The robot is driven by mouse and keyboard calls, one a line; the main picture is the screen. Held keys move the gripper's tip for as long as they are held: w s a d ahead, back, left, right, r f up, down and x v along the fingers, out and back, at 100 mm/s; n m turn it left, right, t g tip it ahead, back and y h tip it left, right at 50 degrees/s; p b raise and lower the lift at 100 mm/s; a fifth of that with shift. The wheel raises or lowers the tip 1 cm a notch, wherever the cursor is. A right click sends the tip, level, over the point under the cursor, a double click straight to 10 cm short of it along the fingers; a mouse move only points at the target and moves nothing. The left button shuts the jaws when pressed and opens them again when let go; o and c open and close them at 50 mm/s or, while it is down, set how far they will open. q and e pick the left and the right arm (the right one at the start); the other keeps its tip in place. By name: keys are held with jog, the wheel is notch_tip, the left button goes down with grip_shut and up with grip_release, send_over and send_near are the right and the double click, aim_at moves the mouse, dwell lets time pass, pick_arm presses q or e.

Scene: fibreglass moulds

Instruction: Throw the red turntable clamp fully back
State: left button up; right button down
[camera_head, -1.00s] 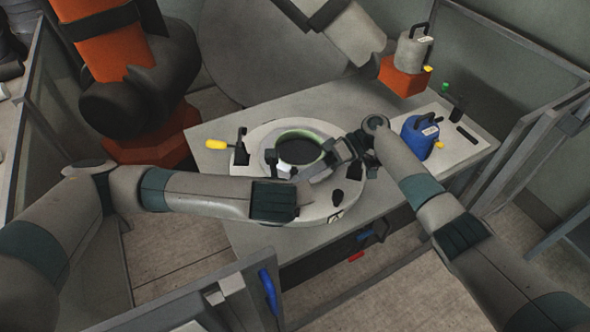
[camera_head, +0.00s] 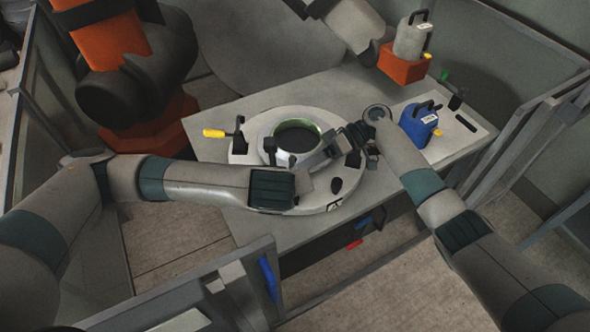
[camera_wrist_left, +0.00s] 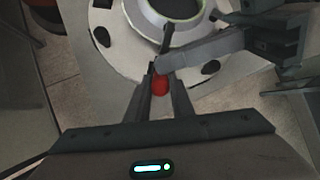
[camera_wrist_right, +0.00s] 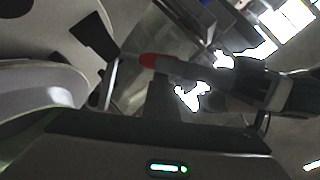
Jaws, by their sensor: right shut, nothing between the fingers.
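The turntable (camera_head: 240,158) is a pale disc with a green-rimmed round mould (camera_head: 297,139) at its middle. The clamp's red handle (camera_wrist_left: 160,87) shows between my left fingers in the left wrist view; its red tip (camera_wrist_right: 147,60) sticks out past them in the right wrist view. The grippers hide it in the head view. My left gripper (camera_wrist_left: 160,74) looks shut on the handle at the turntable's near side. My right gripper (camera_wrist_right: 163,82) is shut and empty, with its fingers close by the red tip. I cannot tell if they touch it.
A yellow-handled clamp (camera_head: 214,133) is at the turntable's left. An orange robot (camera_head: 115,40) is at the back left. Fence panels (camera_head: 540,120) border the right.

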pick_arm(q)
jog(key=o, duration=0.4)
jog(key=shift+w+a+r, duration=0.15)
jog(key=shift+w, duration=0.05)
jog(key=shift+r, duration=0.15)
jog(key=shift+w, duration=0.1)
jog(key=shift+r, duration=0.15)
jog(key=v, duration=0.5)
jog(key=s+v, duration=0.1)
jog(key=v, duration=0.1)
jog(key=shift+s, duration=0.15)
